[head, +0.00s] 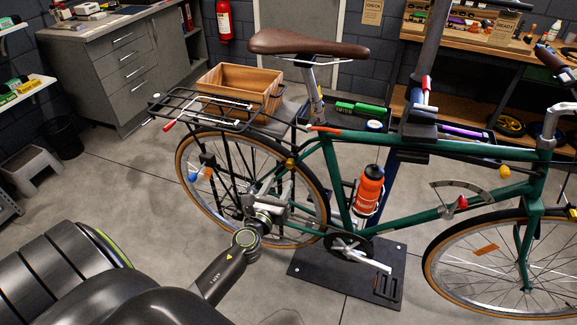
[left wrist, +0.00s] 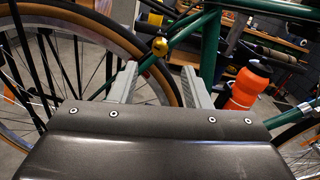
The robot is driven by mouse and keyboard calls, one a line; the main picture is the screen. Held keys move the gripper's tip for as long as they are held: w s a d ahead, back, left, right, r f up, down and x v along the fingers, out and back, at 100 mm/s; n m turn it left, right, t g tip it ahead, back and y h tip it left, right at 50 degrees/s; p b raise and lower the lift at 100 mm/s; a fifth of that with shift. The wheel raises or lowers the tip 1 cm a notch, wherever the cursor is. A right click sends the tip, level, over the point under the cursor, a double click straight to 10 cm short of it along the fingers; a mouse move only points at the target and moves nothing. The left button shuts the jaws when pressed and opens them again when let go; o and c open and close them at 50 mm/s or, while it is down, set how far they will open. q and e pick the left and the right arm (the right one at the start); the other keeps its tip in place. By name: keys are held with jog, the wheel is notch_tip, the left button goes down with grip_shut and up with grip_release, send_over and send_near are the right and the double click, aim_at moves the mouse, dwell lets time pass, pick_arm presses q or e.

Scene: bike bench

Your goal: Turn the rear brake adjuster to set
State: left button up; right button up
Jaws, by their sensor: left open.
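A small gold knob (head: 290,163), which looks like the rear brake adjuster, sits on the green bike frame (head: 322,150) above the rear wheel. It also shows in the left wrist view (left wrist: 160,46), ahead of my fingers and between their lines. My left gripper (head: 279,190) is in front of the rear wheel (head: 205,195), a little below and left of the knob. In the left wrist view its two grey fingers (left wrist: 160,78) are apart with nothing between them, short of the knob. Markings on the knob are too small to read. My right gripper is out of view.
An orange bottle (head: 369,188) hangs on the frame right of my left gripper. The stand's dark base plate (head: 350,272) is on the floor. Open floor (head: 110,185) lies to the left.

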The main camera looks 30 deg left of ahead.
aim_at(289, 167)
pick_arm(q)
jog(key=x, duration=0.8)
grip_shut()
jog(key=shift+f+n+b, duration=0.1)
jog(key=shift+n+b, duration=0.2)
jog(key=shift+n, duration=0.2)
